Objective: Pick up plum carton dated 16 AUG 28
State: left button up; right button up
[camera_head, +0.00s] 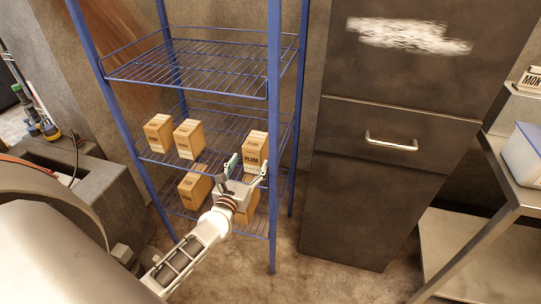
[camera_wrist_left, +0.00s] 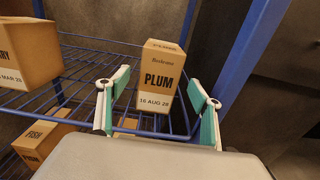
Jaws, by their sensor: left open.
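The plum carton (camera_wrist_left: 158,82) is a tan box with "PLUM" and "16 AUG 28" printed on its front. It stands upright at the front right of the middle wire shelf, and shows in the head view (camera_head: 256,150). My left gripper (camera_wrist_left: 160,100) is open, with its green-padded fingers on either side of the carton's lower part in the wrist view. In the head view the gripper (camera_head: 246,168) is in front of the carton. I cannot tell whether a finger touches it. My right gripper is not in view.
Two cartons (camera_head: 188,139) stand left on the same blue wire rack (camera_head: 274,120). A FISH carton (camera_wrist_left: 40,141) and other cartons are on the lower shelf. The rack's right post is close to the gripper. A dark cabinet (camera_head: 360,200) stands to the right.

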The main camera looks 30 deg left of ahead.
pick_arm(q)
jog(key=shift+x, duration=3.95)
jog(key=shift+r, duration=0.1)
jog(key=c, duration=1.3)
jog(key=shift+r, duration=0.1)
jog(key=c, duration=0.3)
jog(key=shift+r, duration=0.1)
